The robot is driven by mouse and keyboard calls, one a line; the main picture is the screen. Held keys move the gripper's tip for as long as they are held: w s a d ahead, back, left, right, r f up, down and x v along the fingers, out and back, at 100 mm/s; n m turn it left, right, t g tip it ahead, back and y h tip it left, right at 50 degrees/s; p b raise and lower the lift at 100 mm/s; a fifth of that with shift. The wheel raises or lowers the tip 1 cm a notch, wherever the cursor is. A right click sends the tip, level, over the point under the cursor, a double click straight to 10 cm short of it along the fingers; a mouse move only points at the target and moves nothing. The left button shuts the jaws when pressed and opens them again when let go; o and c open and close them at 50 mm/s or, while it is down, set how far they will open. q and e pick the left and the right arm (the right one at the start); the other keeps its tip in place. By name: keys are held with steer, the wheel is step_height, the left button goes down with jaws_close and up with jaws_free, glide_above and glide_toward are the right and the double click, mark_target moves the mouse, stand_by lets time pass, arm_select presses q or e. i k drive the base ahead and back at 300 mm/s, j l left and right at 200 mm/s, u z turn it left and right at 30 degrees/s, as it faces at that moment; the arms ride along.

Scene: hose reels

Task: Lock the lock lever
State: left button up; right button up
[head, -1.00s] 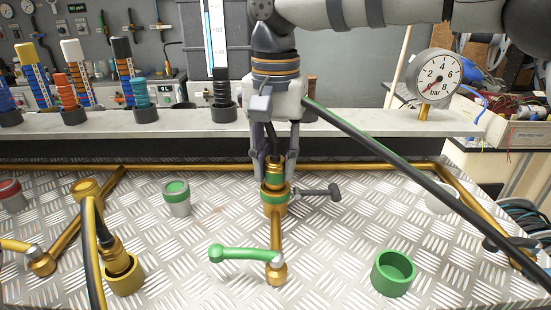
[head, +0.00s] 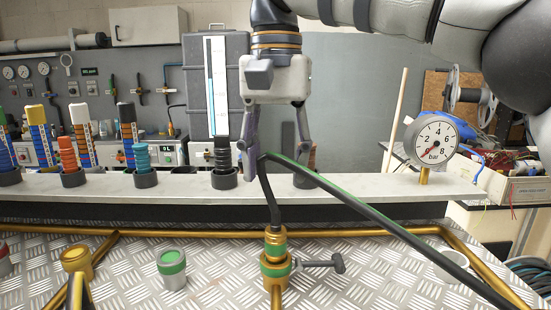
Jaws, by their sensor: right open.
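The dark grey lock lever (head: 322,263) sticks out to the right from the side of the brass coupling (head: 275,266), which has a green band. A black hose with a green stripe (head: 360,217) bends down into the top of this coupling, its brass end (head: 275,240) seated upright in it. My right gripper (head: 277,170) is open and points down, well above the coupling and lever. The hose passes by its fingers; I see nothing gripped between them. My left gripper is not in view.
A pale shelf (head: 400,190) crosses behind, carrying ringed posts and a pressure gauge (head: 431,140). A grey cup with a green top (head: 172,267) stands left of the coupling on the metal plate. A brass pipe (head: 180,233) runs along the plate's back.

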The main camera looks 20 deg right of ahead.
mark_target(336, 262)
steer(key=k, duration=1.5)
